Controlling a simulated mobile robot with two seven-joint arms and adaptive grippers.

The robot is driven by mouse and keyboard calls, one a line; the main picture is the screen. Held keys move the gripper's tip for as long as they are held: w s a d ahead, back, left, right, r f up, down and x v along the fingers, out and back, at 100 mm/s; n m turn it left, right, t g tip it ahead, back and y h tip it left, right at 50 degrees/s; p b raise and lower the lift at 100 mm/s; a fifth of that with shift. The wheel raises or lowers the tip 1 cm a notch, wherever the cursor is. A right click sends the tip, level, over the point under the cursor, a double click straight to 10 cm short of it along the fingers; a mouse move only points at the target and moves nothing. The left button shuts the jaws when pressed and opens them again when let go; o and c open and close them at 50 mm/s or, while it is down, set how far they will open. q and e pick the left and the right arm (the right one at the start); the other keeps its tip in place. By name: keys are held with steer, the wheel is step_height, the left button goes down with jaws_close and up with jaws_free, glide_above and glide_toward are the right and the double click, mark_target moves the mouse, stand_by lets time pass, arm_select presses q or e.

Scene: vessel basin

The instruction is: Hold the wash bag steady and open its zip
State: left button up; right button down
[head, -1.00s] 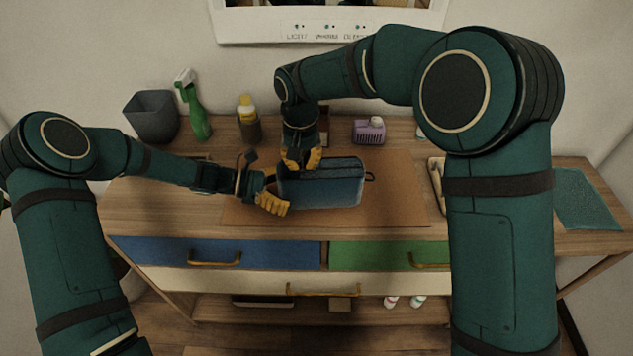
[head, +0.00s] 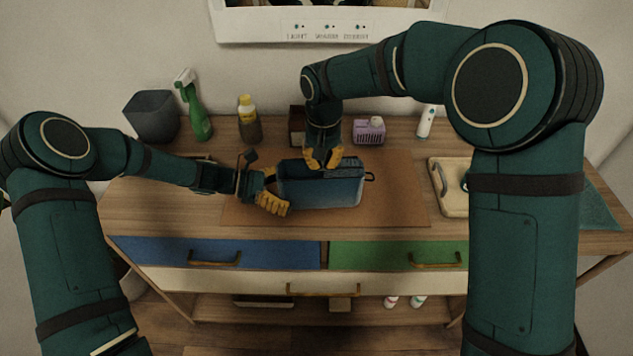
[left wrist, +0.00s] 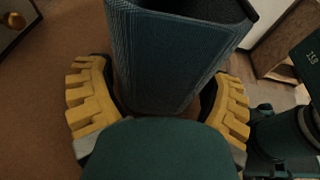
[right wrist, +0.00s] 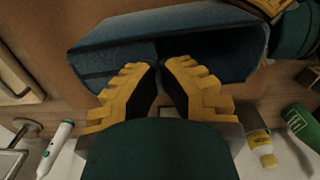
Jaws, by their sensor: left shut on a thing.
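The blue wash bag (head: 325,193) lies on the brown mat, its top partly open with a dark gap on the left part. My left gripper (head: 273,192) is shut around the bag's left end; in the left wrist view its yellow fingers are on both sides of the bag (left wrist: 170,60). My right gripper (head: 324,160) points down at the bag's top edge. In the right wrist view its fingertips (right wrist: 160,66) meet where the dark opening ends. The zip pull is hidden between them. A small dark loop (head: 370,177) sticks out at the bag's right end.
A brown mat (head: 400,205) covers the middle of the counter. Behind stand a grey bin (head: 152,117), green spray bottle (head: 196,110), yellow-capped bottle (head: 249,122) and purple basket (head: 369,132). A pale tray (head: 452,195) lies right of the mat.

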steer(key=shift+w+d, duration=0.15)
steer(key=shift+d, duration=1.7)
steer(key=shift+w+d, duration=0.15)
steer(key=shift+d, duration=1.7)
steer(key=c, duration=0.9)
jaws_free()
steer(key=shift+a, duration=0.1)
steer(key=shift+c, duration=0.2)
step_height(320, 180, up, 6)
arm_select(q)
steer(key=o, duration=0.7)
steer(key=shift+o, duration=0.2)
